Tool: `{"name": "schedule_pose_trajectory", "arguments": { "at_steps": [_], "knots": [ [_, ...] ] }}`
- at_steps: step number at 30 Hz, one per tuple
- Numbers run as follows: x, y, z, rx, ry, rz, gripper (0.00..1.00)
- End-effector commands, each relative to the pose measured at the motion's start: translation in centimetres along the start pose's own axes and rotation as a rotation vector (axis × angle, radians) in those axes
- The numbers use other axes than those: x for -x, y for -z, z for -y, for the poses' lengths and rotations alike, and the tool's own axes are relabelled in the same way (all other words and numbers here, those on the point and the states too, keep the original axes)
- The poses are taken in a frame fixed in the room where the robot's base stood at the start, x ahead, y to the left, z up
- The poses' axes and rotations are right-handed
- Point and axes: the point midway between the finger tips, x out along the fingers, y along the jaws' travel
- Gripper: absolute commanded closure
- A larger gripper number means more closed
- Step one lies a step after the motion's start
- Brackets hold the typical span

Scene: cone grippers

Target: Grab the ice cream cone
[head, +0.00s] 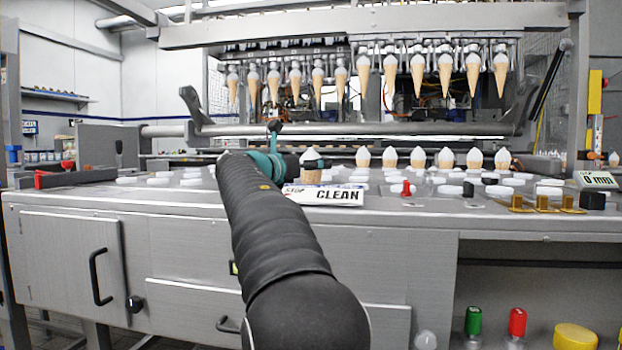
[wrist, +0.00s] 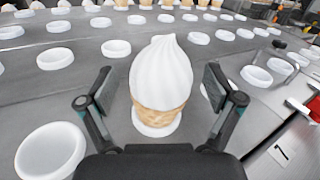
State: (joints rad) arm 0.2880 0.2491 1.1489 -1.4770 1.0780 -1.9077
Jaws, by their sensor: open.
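An ice cream cone (wrist: 161,78) with a white swirl on a tan wafer stands upright in the middle of the wrist view, its base in a white ring on the metal table. My gripper (wrist: 158,100) is open, with one finger on each side of the cone. Gaps show between both fingers and the cone, so it does not appear to be held. In the head view, the same cone (head: 311,172) stands at the end of my arm, partly hidden behind my gripper (head: 300,166) and a sign.
More cones (head: 445,158) stand in a row to the right, and others (head: 389,75) hang from the machine above. Empty white rings (wrist: 58,58) cover the table (head: 110,205). A CLEAN sign (head: 335,195) and a red knob (head: 406,188) are close by.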

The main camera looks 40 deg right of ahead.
Motion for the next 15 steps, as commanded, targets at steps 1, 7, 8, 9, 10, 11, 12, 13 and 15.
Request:
{"name": "schedule_pose_trajectory", "arguments": {
  "at_steps": [1, 7, 8, 9, 10, 11, 12, 13, 15],
  "knots": [
    [-0.20, 0.01, 0.00, 0.000, 0.000, 0.000, 0.09],
    [-0.21, -0.03, -0.02, 0.000, -0.001, 0.000, 0.09],
    [-0.21, -0.03, -0.02, 0.000, -0.001, 0.000, 0.11],
    [-0.20, -0.03, -0.01, 0.000, -0.001, 0.000, 0.21],
    [-0.20, -0.03, -0.01, 0.000, -0.001, 0.000, 0.29],
    [-0.20, -0.03, -0.01, 0.000, -0.001, 0.000, 0.36],
    [-0.20, -0.03, -0.01, 0.000, -0.001, 0.000, 0.46],
    [-0.19, -0.03, -0.01, 0.000, -0.001, 0.000, 0.54],
    [-0.19, -0.02, -0.01, 0.000, -0.001, 0.000, 0.58]
  ]
}}
